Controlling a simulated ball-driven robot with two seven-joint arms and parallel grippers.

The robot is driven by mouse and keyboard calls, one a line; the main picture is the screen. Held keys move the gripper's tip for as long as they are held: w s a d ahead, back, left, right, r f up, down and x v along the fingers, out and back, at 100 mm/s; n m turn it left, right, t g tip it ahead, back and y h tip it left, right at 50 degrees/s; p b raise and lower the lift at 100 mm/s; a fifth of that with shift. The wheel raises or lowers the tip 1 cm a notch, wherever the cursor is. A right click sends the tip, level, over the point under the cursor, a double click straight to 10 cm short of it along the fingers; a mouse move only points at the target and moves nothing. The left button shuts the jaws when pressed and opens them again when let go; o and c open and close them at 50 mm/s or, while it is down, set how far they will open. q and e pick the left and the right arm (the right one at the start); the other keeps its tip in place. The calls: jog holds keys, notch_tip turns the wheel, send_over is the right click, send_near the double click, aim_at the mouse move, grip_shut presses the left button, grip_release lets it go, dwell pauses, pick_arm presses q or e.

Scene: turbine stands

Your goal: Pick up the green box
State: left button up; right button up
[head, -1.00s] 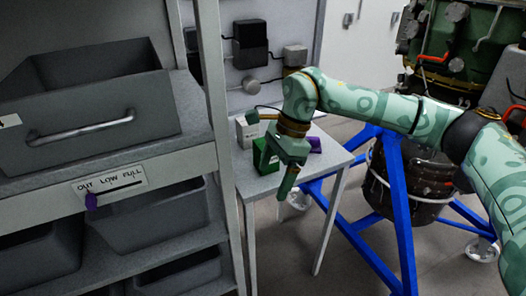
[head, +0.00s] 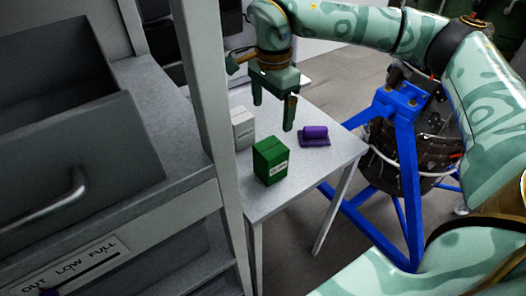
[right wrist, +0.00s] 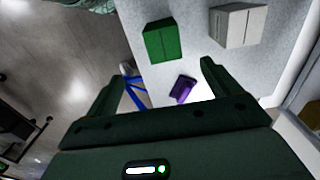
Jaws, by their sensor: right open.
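The green box (head: 270,161) with a white label stands upright on the small grey table (head: 310,170) in the head view. It also shows in the right wrist view (right wrist: 161,42), beyond the fingertips. My right gripper (head: 273,115) is open and empty, with its fingers pointing down. It hangs above the table, behind and above the green box in the head view, apart from it. In the right wrist view nothing is between its fingers (right wrist: 160,85) at close range. My left gripper is not in view.
A white box (head: 243,127) stands just left of the green box. A purple object (head: 314,136) lies to its right. A grey shelf with drawers and a post (head: 205,100) borders the table's left. A blue stand (head: 400,150) is at the right.

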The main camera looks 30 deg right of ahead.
send_near(271, 147)
jog(key=shift+s+a+f+b, duration=0.3)
jog(key=shift+s+f, duration=0.1)
jog(key=shift+s, duration=0.15)
jog(key=f, duration=0.5)
jog(key=shift+w+f+b, duration=0.15)
jog(key=shift+w+b, duration=0.1)
jog(key=shift+b, duration=0.05)
jog(key=shift+d+f, duration=0.1)
jog(key=shift+f, duration=0.45)
jog(key=f, duration=0.5)
jog(key=shift+w+d+b, duration=0.2)
jog(key=shift+w+b, duration=0.15)
jog(key=shift+b, duration=0.05)
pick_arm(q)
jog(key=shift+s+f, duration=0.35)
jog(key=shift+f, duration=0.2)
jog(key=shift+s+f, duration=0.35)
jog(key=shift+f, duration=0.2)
pick_arm(e)
jog(key=c, duration=1.4)
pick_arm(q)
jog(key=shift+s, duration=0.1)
pick_arm(e)
jog(key=shift+c, duration=0.4)
jog(key=shift+r, duration=0.1)
